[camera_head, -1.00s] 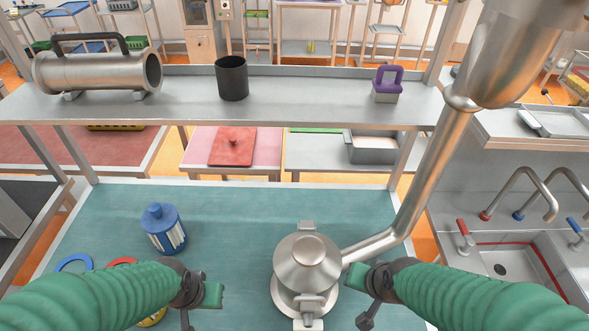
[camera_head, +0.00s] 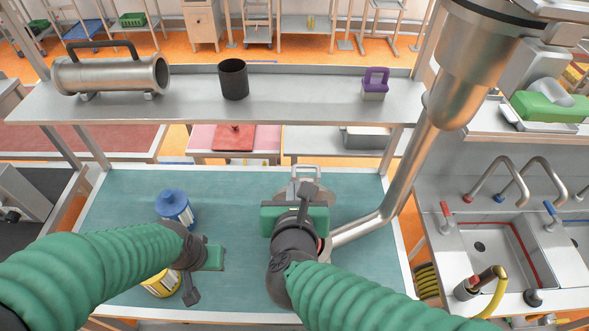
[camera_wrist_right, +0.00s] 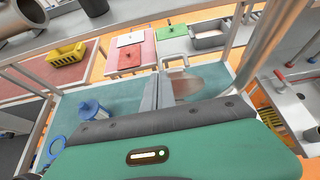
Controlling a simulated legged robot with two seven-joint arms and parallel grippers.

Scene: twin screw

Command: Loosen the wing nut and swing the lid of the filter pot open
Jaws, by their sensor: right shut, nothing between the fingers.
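The metal filter pot stands on the teal bench top, mostly hidden behind my right gripper (camera_head: 295,218). Part of its silver top with an upright metal loop (camera_head: 304,171) shows just beyond the gripper; I cannot tell whether this is the raised lid. My right gripper is shut and empty, directly over or against the pot; contact is unclear. In the right wrist view its grey fingers (camera_wrist_right: 160,92) reach toward a shiny rounded metal surface (camera_wrist_right: 207,82). The wing nut cannot be made out. My left gripper (camera_head: 213,258) is left of the pot, apart from it; its fingertips are unclear.
A blue-lidded canister (camera_head: 174,208) and a yellow one (camera_head: 162,283) stand left on the bench. A slanted metal pipe (camera_head: 400,165) bounds the right side. A shelf (camera_head: 300,100) crosses behind, bearing a black cup (camera_head: 233,79). Sinks (camera_head: 487,250) lie right.

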